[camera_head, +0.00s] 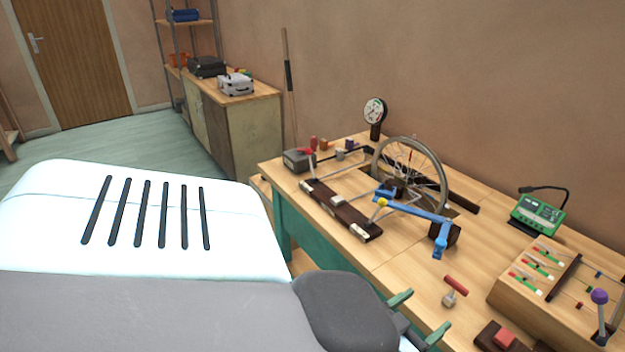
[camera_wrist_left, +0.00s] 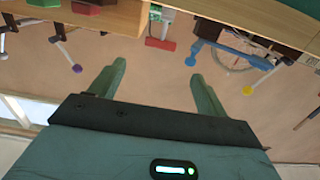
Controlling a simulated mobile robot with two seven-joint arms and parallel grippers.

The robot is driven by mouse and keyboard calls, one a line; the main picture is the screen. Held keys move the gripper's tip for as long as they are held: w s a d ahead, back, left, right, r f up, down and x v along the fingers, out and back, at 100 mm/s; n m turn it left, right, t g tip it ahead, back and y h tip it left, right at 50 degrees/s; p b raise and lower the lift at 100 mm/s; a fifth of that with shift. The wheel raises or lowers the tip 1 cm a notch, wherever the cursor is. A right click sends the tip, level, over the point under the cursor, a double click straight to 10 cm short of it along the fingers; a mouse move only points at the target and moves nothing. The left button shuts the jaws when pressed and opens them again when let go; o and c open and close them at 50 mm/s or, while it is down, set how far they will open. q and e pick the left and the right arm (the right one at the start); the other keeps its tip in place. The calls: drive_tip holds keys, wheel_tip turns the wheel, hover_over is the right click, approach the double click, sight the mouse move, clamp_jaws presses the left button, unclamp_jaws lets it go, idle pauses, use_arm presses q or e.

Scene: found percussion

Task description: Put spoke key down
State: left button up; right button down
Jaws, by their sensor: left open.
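A small red-handled tool (camera_head: 455,285), which looks like the spoke key, rests tilted at a small metal block (camera_head: 449,299) on the workbench. Its red handle also shows in the left wrist view (camera_wrist_left: 160,45), ahead of the fingertips. My left gripper (camera_head: 419,317) has green fingers spread apart at the front edge of the bench, to the left of and nearer than the red-handled tool. In the left wrist view the space between the fingers (camera_wrist_left: 157,72) is empty, and they do not touch the tool. My right gripper is out of view.
A spoked wheel (camera_head: 436,160) and a blue clamp arm (camera_head: 412,208) stand on the bench (camera_head: 385,262) behind. A wooden box (camera_head: 530,312), a purple-knobbed lever (camera_head: 599,297) and a dark block with a red pad (camera_head: 504,338) are at right. Bare wood lies left of the tool.

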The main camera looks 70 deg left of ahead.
use_arm(q)
drive_tip(key=s+d+f+m+g+h, duration=0.1)
drive_tip(key=s+d+f+g+h, duration=0.15)
drive_tip(key=s+f, duration=0.45)
drive_tip(key=s+d+f+m+g+h, duration=0.1)
drive_tip(key=s+d+f+g, duration=0.2)
drive_tip(key=s+f, duration=0.4)
drive_tip(key=s+d+f+m+g+h, duration=0.1)
drive_tip(key=s+d+f+g, duration=0.1)
drive_tip(key=s, duration=0.7)
drive_tip(key=s+d+f+m+g+h, duration=0.1)
drive_tip(key=s+d+f+g, duration=0.2)
drive_tip(key=s, duration=0.6)
wheel_tip(320, 180, down, 2)
drive_tip(key=shift+d+f, duration=0.15)
drive_tip(key=shift+d, duration=0.9)
drive_tip(key=shift+h, duration=0.25)
clamp_jaws()
drive_tip(key=shift+w, duration=0.1)
